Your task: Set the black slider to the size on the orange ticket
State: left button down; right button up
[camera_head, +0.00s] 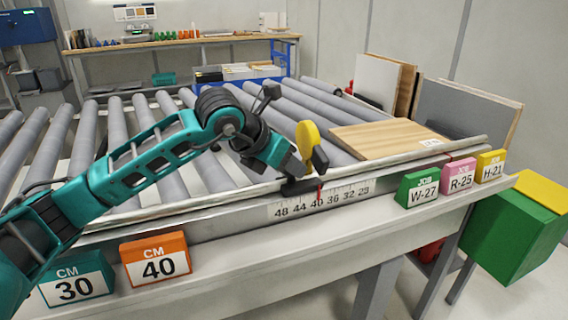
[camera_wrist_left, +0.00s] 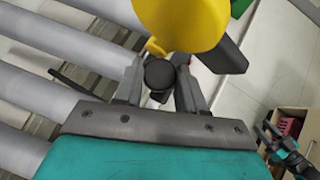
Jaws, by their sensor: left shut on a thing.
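The black slider (camera_head: 300,187) sits on the front rail of the roller table, with a yellow disc (camera_head: 306,138) above it. Its red pointer (camera_head: 320,192) is at the 40 mark of the printed scale (camera_head: 345,193) and partly covers that number. The orange ticket (camera_head: 156,260) reads CM 40. My left gripper (camera_head: 296,170) is shut on the slider's dark round knob (camera_wrist_left: 160,75), seen between the fingers in the left wrist view. The yellow disc (camera_wrist_left: 180,22) is just beyond the fingers there. My right gripper seems to show small and dark at that view's right edge.
A green ticket (camera_head: 75,283) reading CM 30 stands left of the orange one. W-27, R-25 and H-21 blocks (camera_head: 422,190) stand along the right. A wooden panel (camera_head: 385,138) lies on the rollers. A green box (camera_head: 515,232) is at the far right.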

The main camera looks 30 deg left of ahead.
pick_arm(q)
jog(key=c, duration=0.7)
grip_release()
jog(key=shift+r, duration=0.1)
jog(key=v, duration=1.2)
jog(key=shift+s+r, duration=0.25)
jog(key=shift+s, duration=0.05)
jog(key=shift+a, duration=0.1)
